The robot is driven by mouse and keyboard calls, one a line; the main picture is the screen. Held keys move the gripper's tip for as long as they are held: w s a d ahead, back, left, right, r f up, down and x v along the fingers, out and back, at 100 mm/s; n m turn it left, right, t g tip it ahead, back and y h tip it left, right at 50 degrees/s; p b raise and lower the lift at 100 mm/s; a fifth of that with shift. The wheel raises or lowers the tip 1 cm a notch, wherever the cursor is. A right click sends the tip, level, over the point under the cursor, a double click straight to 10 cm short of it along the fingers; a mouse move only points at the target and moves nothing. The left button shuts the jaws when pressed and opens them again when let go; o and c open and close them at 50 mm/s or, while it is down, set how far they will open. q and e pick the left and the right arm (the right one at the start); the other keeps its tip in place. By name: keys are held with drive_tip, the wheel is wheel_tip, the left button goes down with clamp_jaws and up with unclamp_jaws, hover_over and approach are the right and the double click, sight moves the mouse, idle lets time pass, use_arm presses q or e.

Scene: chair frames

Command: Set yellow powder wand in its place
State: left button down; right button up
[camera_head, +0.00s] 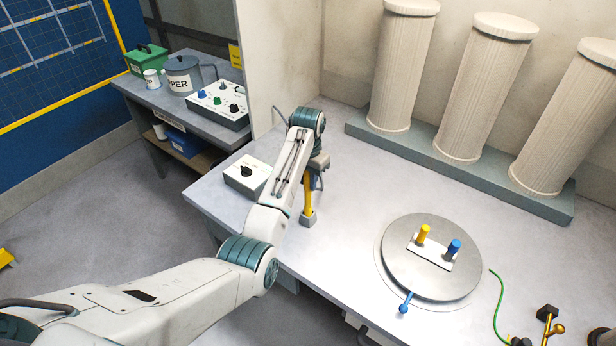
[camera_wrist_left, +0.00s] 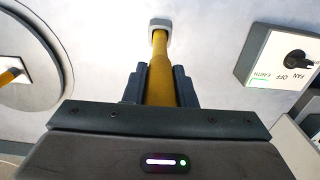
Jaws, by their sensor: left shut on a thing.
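The yellow powder wand (camera_head: 308,190) is upright near the front edge of the grey table, below my left gripper (camera_head: 317,168). My left gripper is shut on it. In the left wrist view the yellow shaft (camera_wrist_left: 161,75) runs out between the dark fingers (camera_wrist_left: 159,88) to a pale grey block (camera_wrist_left: 160,24) at its far end. The same block (camera_head: 308,219) shows at the table edge in the head view. I cannot tell whether it is the wand's head or a holder, or whether it touches the table. My right gripper is not in view.
A white switch box (camera_head: 247,176) stands left of the wand. A round grey turntable (camera_head: 399,272) to the right carries a white plate with yellow and blue pegs. Ribbed columns (camera_head: 480,90) stand on a base behind. The table between wand and turntable is clear.

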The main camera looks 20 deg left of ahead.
use_arm(q)
drive_tip(key=shift+f, duration=0.95)
drive_tip(key=c, duration=1.1)
unclamp_jaws()
